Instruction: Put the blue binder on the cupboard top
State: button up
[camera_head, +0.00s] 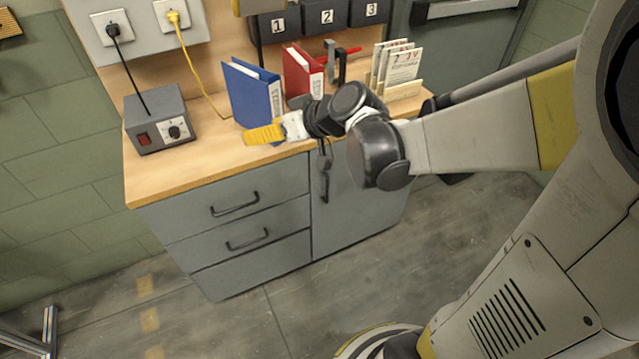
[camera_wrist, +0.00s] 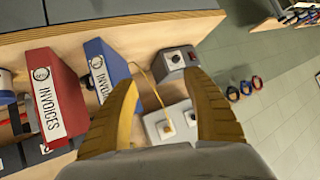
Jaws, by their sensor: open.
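In the wrist view the blue binder (camera_wrist: 104,62) has a white spine label, partly covered by my left finger. My gripper (camera_head: 266,133) is at the blue binder's lower front in the head view, overlapping its bottom edge; one yellow finger shows there. In the wrist view my gripper (camera_wrist: 163,80) has its two yellow fingers apart, with nothing held between them. The binder is left of that gap. I cannot tell whether a finger touches it.
The red binder (camera_head: 302,72), labelled INVOICES in the wrist view (camera_wrist: 52,95), stands to the right. A grey switch box (camera_head: 160,120) stands left, with a yellow cable (camera_head: 195,60) behind. White booklets (camera_head: 395,65) stand at right. Bare wood lies between switch box and blue binder.

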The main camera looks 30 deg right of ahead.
jog(key=s+d+m+g+h, duration=0.1)
jog(key=s+h, duration=0.2)
jog(key=s, duration=0.7)
jog(key=s+d+m+g+h, duration=0.2)
jog(key=s+h, duration=0.1)
jog(key=s, duration=0.6)
jog(key=shift+s+d+f+m, duration=0.3)
jog(key=shift+s, duration=0.05)
